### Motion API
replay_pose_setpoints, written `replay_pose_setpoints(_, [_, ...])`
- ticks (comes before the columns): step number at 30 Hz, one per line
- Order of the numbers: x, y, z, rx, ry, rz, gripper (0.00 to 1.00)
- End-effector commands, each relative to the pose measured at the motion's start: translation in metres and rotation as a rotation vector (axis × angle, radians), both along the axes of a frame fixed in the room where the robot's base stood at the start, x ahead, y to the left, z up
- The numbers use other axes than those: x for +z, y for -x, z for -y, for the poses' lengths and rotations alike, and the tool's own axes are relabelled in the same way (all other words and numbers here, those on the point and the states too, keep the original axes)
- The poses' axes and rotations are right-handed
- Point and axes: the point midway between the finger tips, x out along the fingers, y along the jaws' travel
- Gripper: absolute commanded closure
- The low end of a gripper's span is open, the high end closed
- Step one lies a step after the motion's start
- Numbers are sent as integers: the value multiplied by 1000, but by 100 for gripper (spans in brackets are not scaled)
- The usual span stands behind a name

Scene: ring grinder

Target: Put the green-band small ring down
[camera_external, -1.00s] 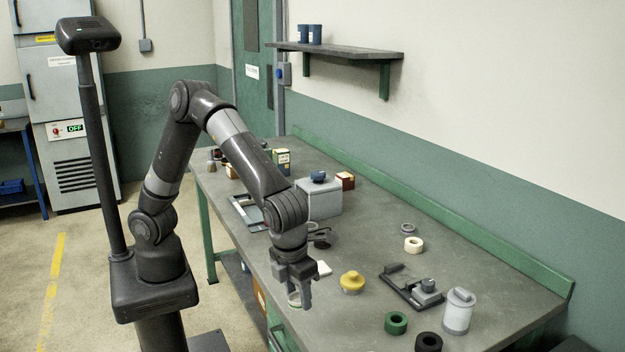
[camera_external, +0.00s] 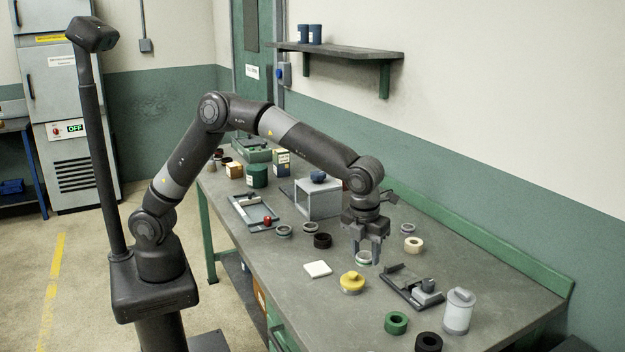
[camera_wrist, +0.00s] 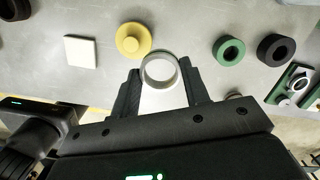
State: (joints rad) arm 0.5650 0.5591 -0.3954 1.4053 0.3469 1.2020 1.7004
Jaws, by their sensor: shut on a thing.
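The green-band small ring (camera_external: 364,258) is a pale ring with a hint of green at its edge. My gripper (camera_external: 368,260) points down over the right half of the bench and is shut on it. In the wrist view the ring (camera_wrist: 160,70) sits between the two fingers of my gripper (camera_wrist: 160,86), its round opening facing the camera. The green band does not show clearly there. I cannot tell whether the ring touches the bench top (camera_external: 290,290) or hangs a little above it.
A yellow knobbed piece (camera_external: 352,282) stands just in front, with a white tile (camera_external: 317,269) to its left. A dark clamp fixture (camera_external: 412,287) and a cream ring (camera_external: 413,245) lie to the right. A green ring (camera_external: 396,322) and grey canister (camera_external: 458,310) are nearer the front.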

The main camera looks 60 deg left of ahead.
Motion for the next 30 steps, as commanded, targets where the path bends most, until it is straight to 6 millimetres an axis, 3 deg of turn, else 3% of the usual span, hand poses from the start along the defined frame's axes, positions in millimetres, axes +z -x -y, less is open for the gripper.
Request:
replay_pose_setpoints(1, [-1, -29, -14, 32, 1, 0, 82])
replay_pose_setpoints(6, [-1, -107, -65, 107, 0, 1, 82])
replay_pose_setpoints(12, [-3, -187, -137, 185, 0, 1, 82])
replay_pose_setpoints(15, [-4, -217, -173, 217, 0, 1, 82])
replay_pose_setpoints(21, [-4, -253, -223, 254, 0, 1, 82])
replay_pose_setpoints(26, [-8, -265, -241, 264, 0, 0, 82])
replay_pose_setpoints(30, [-22, -280, -260, 266, -1, -3, 82])
